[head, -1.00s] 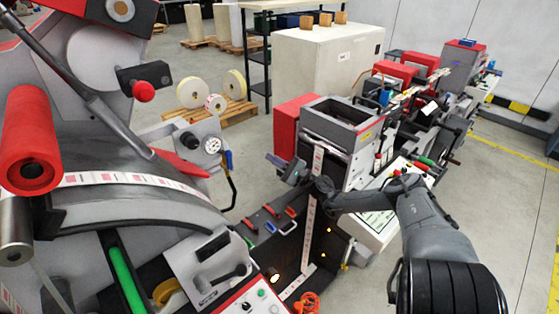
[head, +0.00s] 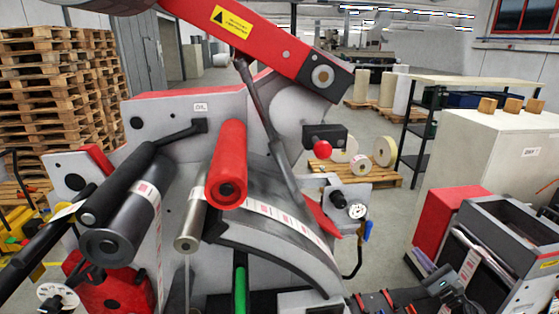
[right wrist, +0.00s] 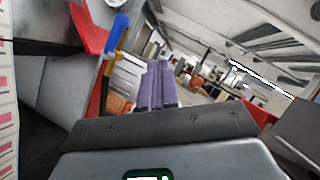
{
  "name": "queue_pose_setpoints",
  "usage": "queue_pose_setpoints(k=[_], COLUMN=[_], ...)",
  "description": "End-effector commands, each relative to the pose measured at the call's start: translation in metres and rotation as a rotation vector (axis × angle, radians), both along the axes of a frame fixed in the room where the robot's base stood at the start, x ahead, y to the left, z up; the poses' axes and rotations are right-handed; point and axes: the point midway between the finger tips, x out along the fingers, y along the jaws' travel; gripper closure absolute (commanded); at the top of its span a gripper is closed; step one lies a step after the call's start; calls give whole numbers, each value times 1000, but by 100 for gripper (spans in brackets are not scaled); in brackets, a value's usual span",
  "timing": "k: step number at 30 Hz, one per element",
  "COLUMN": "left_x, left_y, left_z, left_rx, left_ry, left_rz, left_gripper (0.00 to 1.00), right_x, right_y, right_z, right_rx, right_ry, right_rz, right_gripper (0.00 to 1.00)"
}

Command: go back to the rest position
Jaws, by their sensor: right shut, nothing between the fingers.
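My right gripper (head: 438,285) is low in the right part of the head view, in front of the red and grey machine at the right edge. It is shut and empty. Its arm comes up from the bottom edge and is mostly cut off. In the right wrist view, two purple fingers (right wrist: 160,86) lie side by side beyond the dark gripper body. My left gripper does not show in the head view.
The label rewinder fills the middle, with a red roller (head: 228,165), a label strip (head: 275,215) and a gauge (head: 357,211). A red and grey machine (head: 490,245) stands at right. Wooden pallets (head: 65,100) are stacked at left. Grey floor (head: 385,245) shows between rewinder and machine.

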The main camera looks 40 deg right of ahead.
Motion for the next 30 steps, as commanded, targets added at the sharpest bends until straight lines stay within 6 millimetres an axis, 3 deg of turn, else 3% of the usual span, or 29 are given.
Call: queue_pose_setpoints(k=[5, 7, 11, 12, 14, 17, 19, 21, 25, 26, 30], left_x=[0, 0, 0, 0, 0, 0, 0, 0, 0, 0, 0], left_y=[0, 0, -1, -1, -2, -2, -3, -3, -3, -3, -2], left_z=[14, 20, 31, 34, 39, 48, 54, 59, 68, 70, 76], left_rx=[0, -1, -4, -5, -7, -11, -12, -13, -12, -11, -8], left_ry=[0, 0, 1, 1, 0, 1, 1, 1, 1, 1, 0], left_rz=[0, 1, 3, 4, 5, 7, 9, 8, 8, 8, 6], left_gripper=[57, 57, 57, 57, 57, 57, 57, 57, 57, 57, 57], right_x=[-2, -5, -15, -19, -26, -40, -50, -62, -86, -91, -113], right_y=[32, 59, 132, 158, 201, 275, 324, 369, 432, 442, 472], right_z=[-74, -112, -174, -188, -202, -210, -202, -187, -145, -135, -94], right_rx=[620, 935, 1520, 1688, 1922, 2278, 2490, 2667, 2884, -2856, -2614], right_ry=[8, 3, -32, -48, -78, -142, -202, -274, -437, 467, 578], right_rz=[-77, -129, -261, -313, -395, -560, -694, -839, -1103, 1136, 1189], right_gripper=[100, 100, 100, 100, 100, 100, 100, 100, 100, 100, 100])
